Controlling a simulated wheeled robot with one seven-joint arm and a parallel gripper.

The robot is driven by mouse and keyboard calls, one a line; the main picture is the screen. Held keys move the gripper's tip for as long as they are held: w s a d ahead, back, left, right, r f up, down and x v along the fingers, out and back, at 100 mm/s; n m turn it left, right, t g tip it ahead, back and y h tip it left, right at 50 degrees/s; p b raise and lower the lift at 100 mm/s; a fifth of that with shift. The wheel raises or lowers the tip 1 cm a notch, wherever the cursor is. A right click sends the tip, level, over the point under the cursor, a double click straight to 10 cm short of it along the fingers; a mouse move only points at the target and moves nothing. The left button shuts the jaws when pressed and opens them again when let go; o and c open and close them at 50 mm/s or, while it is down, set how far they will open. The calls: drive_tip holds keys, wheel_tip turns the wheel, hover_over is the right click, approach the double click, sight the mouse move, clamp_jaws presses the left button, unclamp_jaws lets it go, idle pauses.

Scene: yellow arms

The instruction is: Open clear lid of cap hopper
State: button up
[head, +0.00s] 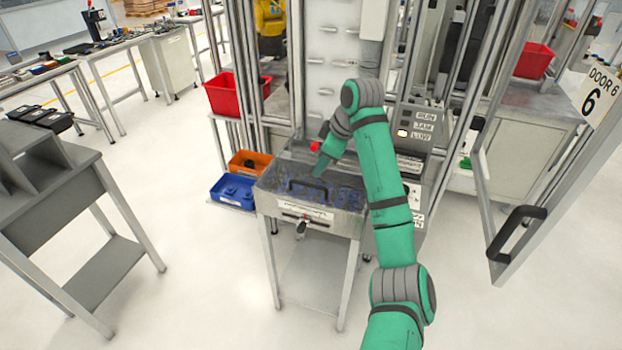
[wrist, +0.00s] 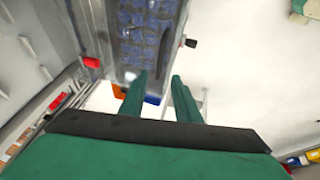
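The cap hopper (head: 335,222) is a grey metal bin on legs, in the middle of the head view. Its clear lid (head: 276,183) lies over the top and looks shut, with blue caps showing beneath it. A black bar handle (head: 294,187) sits on the lid towards the front. My gripper (head: 319,172) points down above the lid, close to the handle; I cannot tell whether it touches. In the wrist view my gripper (wrist: 159,85) has its two green fingers apart with nothing seen between them.
An orange bin (head: 250,162) and a blue bin (head: 233,191) stand left of the hopper. A red button (head: 315,146) and a control panel (head: 418,127) are behind it. The open door (head: 545,190) with a black handle stands right. Floor in front is free.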

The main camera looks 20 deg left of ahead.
sight(309, 184)
drive_tip(key=x, duration=0.9)
drive_tip(key=shift+w+f, duration=0.2)
drive_tip(key=shift+f, duration=0.15)
drive_tip(key=shift+a, duration=0.1)
clamp_jaws()
